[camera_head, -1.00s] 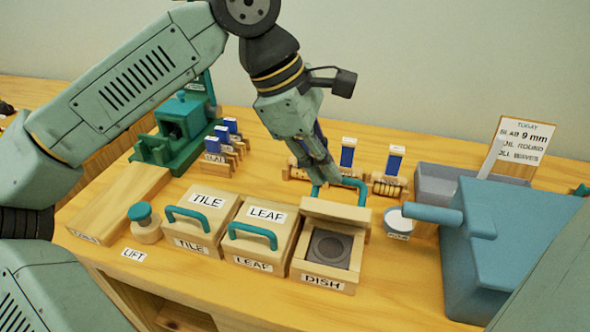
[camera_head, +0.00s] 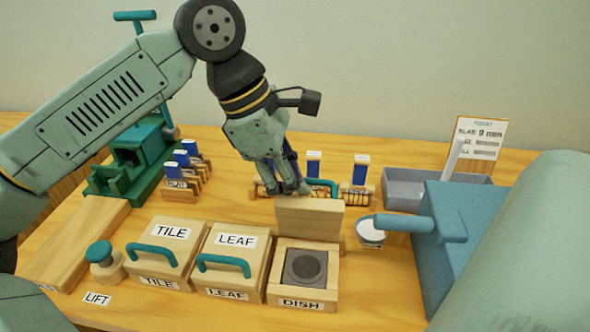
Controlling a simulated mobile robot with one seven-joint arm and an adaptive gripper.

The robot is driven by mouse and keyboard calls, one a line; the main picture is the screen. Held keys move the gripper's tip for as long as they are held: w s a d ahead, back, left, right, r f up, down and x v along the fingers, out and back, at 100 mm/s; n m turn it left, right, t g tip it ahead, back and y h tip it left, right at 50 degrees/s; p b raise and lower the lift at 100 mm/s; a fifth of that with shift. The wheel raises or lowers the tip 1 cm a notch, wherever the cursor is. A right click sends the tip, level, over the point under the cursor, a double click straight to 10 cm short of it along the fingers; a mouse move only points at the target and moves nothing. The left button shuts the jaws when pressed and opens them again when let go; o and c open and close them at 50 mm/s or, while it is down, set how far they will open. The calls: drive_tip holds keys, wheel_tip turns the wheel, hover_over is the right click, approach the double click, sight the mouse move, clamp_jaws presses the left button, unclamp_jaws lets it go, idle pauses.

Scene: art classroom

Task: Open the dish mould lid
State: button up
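The dish mould (camera_head: 329,280), a wooden box labelled DISH with a dark round-hollowed inset (camera_head: 305,266), stands at the right end of the mould row. Its lid (camera_head: 309,220) is raised at the back and stands about upright, its plain wooden face towards me. The teal lid handle (camera_head: 323,185) shows behind the lid's top edge. My gripper (camera_head: 292,190) is just above and behind the lid's upper left part, fingers pointing down. The fingers overlap in the view, so their gap and any contact with the handle are hidden.
The closed tile mould (camera_head: 184,254) and leaf mould (camera_head: 249,243) stand to the left. A blue machine (camera_head: 440,265) and grey tray (camera_head: 400,188) are at right. Labelled stamps and rollers stand behind the lid. A small round pot (camera_head: 370,233) is right of the lid.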

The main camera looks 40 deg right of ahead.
drive_tip(key=shift+w, duration=0.1)
drive_tip(key=w+d+r+p, duration=0.5)
drive_tip(key=w+p, duration=0.2)
drive_tip(key=w, duration=0.2)
drive_tip(key=shift+w+r+p, duration=0.25)
drive_tip(key=shift+w+p, duration=0.15)
idle(0.7)
idle(0.4)
drive_tip(key=v, duration=1.2)
drive_tip(key=shift+d, duration=0.1)
